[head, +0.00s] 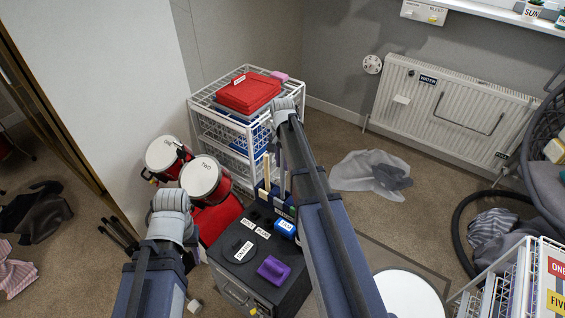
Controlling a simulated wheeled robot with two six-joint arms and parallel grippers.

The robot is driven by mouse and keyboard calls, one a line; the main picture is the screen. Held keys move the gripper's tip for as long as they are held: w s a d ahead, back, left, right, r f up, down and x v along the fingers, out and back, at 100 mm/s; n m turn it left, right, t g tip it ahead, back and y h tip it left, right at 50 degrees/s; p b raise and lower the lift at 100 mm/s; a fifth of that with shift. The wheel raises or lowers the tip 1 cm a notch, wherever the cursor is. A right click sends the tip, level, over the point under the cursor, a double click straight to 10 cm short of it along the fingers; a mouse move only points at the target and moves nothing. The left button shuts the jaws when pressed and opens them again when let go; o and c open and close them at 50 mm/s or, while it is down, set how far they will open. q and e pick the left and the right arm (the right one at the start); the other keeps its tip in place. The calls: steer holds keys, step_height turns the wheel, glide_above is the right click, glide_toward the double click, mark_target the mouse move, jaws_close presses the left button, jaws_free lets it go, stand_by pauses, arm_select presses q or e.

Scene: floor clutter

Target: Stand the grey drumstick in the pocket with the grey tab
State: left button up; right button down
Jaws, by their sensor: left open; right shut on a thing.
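A dark blue holder (262,193) with pale upright parts stands at the back of a dark cabinet, partly behind my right arm. I cannot make out its separate pockets or a grey tab. A thin pale upright piece shows just above it; I cannot tell whether it is a drumstick. My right arm rises from the bottom and bends at a grey joint above the holder; its gripper is hidden behind the arm. My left arm ends in view at a grey joint left of the cabinet, and its gripper is hidden. The grey drumstick cannot be made out.
The dark cabinet (232,274) carries labels, a purple block (273,269) and a blue labelled piece (285,228). Red drums (201,177) stand behind. A white wire rack (207,125) holds a red case (248,93). Grey cloth (370,174) lies on carpet at right.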

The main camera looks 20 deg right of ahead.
steer(key=shift+f+b, duration=1.9)
steer(key=shift+f, duration=0.3)
steer(key=c, duration=0.7)
jaws_free()
steer(key=shift+o, duration=0.2)
steer(key=shift+r, duration=0.15)
step_height(320, 180, up, 8)
steer(key=p, duration=0.8)
steer(key=shift+f, duration=0.2)
